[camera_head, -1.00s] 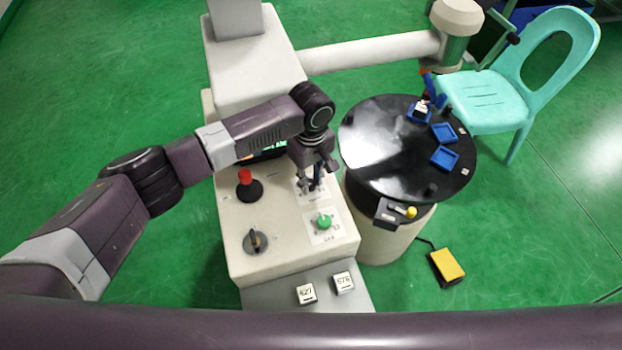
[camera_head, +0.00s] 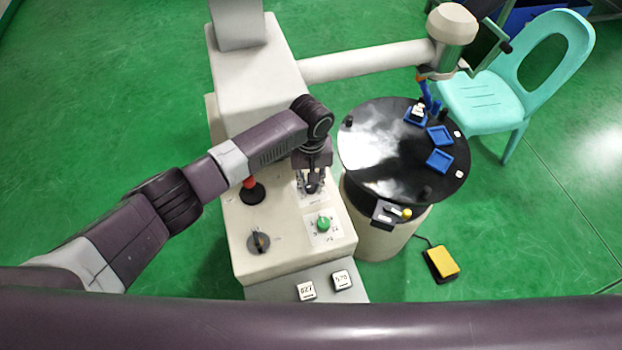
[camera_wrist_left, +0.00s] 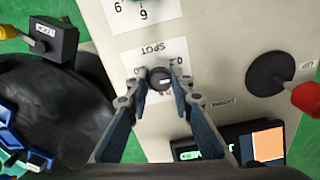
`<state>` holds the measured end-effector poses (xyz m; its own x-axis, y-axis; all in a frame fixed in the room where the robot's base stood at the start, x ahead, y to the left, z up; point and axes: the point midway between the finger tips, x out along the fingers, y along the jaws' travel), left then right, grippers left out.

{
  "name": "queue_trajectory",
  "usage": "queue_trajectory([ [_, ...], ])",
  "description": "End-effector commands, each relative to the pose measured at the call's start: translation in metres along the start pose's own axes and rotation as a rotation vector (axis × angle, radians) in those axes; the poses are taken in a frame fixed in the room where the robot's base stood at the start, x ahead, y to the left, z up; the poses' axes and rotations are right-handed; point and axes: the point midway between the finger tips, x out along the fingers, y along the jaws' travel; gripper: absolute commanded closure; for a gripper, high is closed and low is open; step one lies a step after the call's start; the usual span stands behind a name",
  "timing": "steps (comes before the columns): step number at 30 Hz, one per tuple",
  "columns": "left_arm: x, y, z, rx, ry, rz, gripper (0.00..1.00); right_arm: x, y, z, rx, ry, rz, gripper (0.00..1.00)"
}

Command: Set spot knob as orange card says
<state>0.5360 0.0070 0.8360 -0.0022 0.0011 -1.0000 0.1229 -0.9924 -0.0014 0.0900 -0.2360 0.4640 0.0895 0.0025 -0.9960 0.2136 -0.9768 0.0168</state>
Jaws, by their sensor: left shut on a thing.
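The spot knob (camera_wrist_left: 160,78) is a small dark round knob on a white plate marked SPOT (camera_wrist_left: 152,52) in the left wrist view. My left gripper (camera_wrist_left: 160,84) has its two fingers on either side of the knob and is shut on it. In the head view the left gripper (camera_head: 312,186) points down at the panel and hides most of the knob. An orange patch (camera_wrist_left: 268,142) shows on the dark screen (camera_wrist_left: 225,150) in the left wrist view; no writing on it can be read. My right gripper is not in view.
A green knob (camera_head: 323,223), a dark knob (camera_head: 258,242) and a red-topped lever (camera_head: 250,184) stand on the same panel close by. A black round table (camera_head: 370,180) with blue trays (camera_head: 439,160) is to the right. Two white tiles lie on the front ledge (camera_head: 270,292).

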Motion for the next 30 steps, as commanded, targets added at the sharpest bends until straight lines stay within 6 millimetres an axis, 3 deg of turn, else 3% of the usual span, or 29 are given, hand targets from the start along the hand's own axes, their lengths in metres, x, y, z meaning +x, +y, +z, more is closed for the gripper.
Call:
queue_trajectory([
  [12, -0.002, 0.0, 0.0, 0.394, 0.0, 0.002, 1.0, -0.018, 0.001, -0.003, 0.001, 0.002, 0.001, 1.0],
  [30, -0.002, -0.001, -0.001, 0.965, 0.001, 0.0, 1.0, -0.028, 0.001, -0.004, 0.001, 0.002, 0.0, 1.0],
])
